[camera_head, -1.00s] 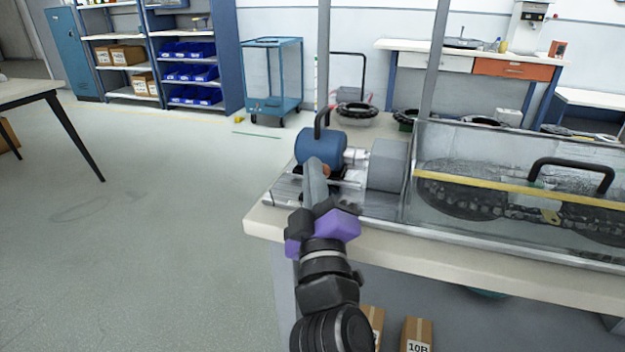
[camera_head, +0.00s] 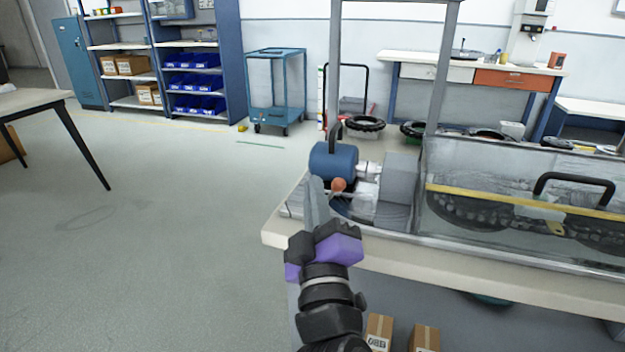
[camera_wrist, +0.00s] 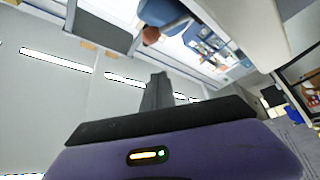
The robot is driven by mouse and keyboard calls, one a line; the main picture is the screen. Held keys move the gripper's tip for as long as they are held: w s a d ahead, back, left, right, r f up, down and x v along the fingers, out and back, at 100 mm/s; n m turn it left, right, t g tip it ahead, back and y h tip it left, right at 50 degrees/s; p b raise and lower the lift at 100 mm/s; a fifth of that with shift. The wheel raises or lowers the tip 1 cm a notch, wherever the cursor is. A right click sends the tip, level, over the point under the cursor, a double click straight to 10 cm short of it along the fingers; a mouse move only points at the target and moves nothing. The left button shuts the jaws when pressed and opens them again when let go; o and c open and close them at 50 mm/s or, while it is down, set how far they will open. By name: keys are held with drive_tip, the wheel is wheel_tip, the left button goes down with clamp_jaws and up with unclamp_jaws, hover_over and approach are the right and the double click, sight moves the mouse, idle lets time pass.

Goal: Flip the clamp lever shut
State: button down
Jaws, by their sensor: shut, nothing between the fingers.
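The clamp lever shows as a thin rod with an orange ball knob (camera_head: 338,185), on the machine at the left end of the bench, in front of a blue cylinder (camera_head: 335,160). In the wrist view the knob (camera_wrist: 151,36) hangs at top centre, beyond my fingertips. The lever's lower part and pivot are hard to make out.
A grey block (camera_head: 399,178) stands right of the lever, then a clear guard box (camera_head: 520,205) with a black handle. A metal frame post (camera_head: 335,60) rises behind. The bench edge (camera_head: 450,262) runs below. Open floor (camera_head: 170,240) lies to the left.

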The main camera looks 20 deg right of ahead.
drive_tip(key=v, duration=0.6)
idle(0.3)
